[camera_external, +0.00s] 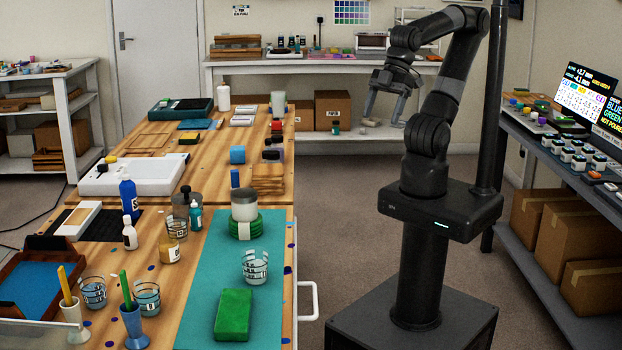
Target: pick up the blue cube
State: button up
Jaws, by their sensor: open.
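A small light-blue cube (237,155) sits on the wooden table, toward the far half near its right side. My gripper (383,118) is raised in the air to the right of the table, beyond its right edge and apart from the cube. Its fingers point downward, open, with nothing between them. The cube's top and near side show clearly.
A dark blue cylinder (235,178) stands just in front of the cube, with wooden slats (268,178) to its right. Dark jars (271,155) stand right of the cube. A white case (132,176) lies to the left. Bare wood shows left of the cube.

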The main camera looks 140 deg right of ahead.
jog(key=w+d+r+m+g, duration=0.1)
jog(key=w+d+m+g, duration=0.1)
jog(key=w+d+m, duration=0.85)
jog(key=m+g, duration=0.4)
jog(key=m, duration=3)
send_near(237, 147)
jog(key=shift+s+a+f+n, duration=0.1)
jog(key=shift+a+f+n, duration=0.15)
jog(key=shift+a+f, duration=0.15)
notch_tip(237, 147, down, 5)
jog(key=shift+r, duration=0.15)
jog(key=shift+d+f, duration=0.2)
jog(key=shift+f, duration=2.7)
